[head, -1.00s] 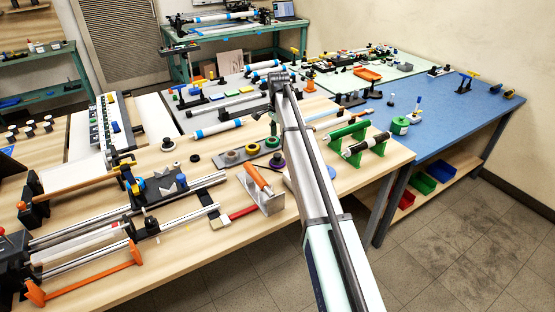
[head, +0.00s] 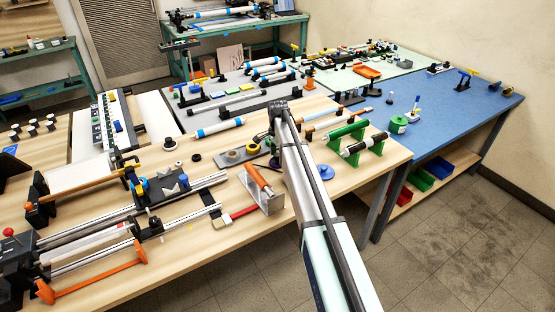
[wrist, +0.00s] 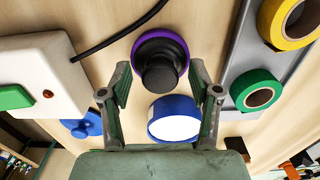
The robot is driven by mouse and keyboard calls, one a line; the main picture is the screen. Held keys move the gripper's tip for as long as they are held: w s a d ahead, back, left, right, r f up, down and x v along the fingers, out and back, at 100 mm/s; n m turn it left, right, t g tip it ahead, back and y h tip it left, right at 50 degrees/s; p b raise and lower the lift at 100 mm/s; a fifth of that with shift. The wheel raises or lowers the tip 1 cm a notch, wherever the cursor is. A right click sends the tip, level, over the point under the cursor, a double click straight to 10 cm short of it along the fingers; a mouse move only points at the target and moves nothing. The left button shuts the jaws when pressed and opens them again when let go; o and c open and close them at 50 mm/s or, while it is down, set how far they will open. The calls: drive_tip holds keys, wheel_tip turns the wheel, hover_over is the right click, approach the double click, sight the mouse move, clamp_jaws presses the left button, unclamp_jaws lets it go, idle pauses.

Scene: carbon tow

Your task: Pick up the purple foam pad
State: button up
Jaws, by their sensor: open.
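The purple foam pad (wrist: 160,37) is a round disc with a purple rim and a black knob on top. It sits on the wood table, at the upper middle of the wrist view. My gripper (wrist: 160,70) is open above it, one finger on each side of the pad's near part and knob. I cannot tell whether the fingers touch it; nothing is held. In the head view a bit of purple (head: 274,163) shows beside my arm, which hides the gripper and most of the pad.
A blue round tub with a white top (wrist: 174,122) stands just below the pad, between the fingers. A grey plate with yellow (wrist: 284,20) and green tape rolls (wrist: 257,90) lies right. A white box (wrist: 40,75) and black cable (wrist: 125,32) are left.

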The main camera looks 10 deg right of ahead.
sight(278, 155)
drive_tip(key=c, duration=1)
wheel_tip(278, 155, up, 20)
drive_tip(key=b, duration=0.5)
